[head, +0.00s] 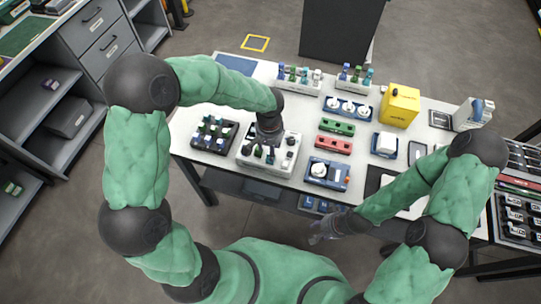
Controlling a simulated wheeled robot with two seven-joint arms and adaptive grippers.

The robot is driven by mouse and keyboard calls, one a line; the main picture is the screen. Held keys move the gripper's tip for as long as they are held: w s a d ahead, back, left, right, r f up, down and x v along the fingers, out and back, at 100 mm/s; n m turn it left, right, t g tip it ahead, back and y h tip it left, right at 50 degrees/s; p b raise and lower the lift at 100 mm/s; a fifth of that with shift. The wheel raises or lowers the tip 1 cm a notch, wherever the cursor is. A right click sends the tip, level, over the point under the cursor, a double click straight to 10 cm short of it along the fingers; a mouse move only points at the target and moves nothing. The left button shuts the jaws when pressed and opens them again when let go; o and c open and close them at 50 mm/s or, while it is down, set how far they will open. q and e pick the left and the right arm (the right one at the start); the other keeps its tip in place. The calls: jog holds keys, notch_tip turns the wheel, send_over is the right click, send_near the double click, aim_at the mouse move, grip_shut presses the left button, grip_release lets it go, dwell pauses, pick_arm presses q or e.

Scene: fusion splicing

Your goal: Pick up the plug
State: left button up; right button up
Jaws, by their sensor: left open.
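My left gripper (268,138) reaches down over a white holder (285,166) with small dark and green pieces in it. It is open, and its fingertips are small and partly hidden by the wrist. Small upright pieces stand in this holder, close to the gripper. I cannot tell which of them is the plug, or whether the fingers touch one. My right gripper (324,229) hangs in front of the table's near edge, away from the holder. Its fingers are too small and dark to tell whether they are open.
The white table (186,122) also holds a dark tray (228,127), a green block (337,127), a red block (333,145), a blue device (326,174) and a yellow box (400,105). Racks with coloured pieces (299,80) stand at the back. Grey shelves (70,100) are at left.

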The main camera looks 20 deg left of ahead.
pick_arm(q)
notch_tip(320, 180, down, 4)
jog(key=shift+d+r+b, duration=0.15)
jog(key=shift+r+b, duration=0.05)
jog(key=shift+b, duration=0.2)
jog(key=c, duration=0.9)
jog(key=o, duration=0.9)
jog(key=shift+r, duration=0.1)
jog(key=shift+r, duration=0.1)
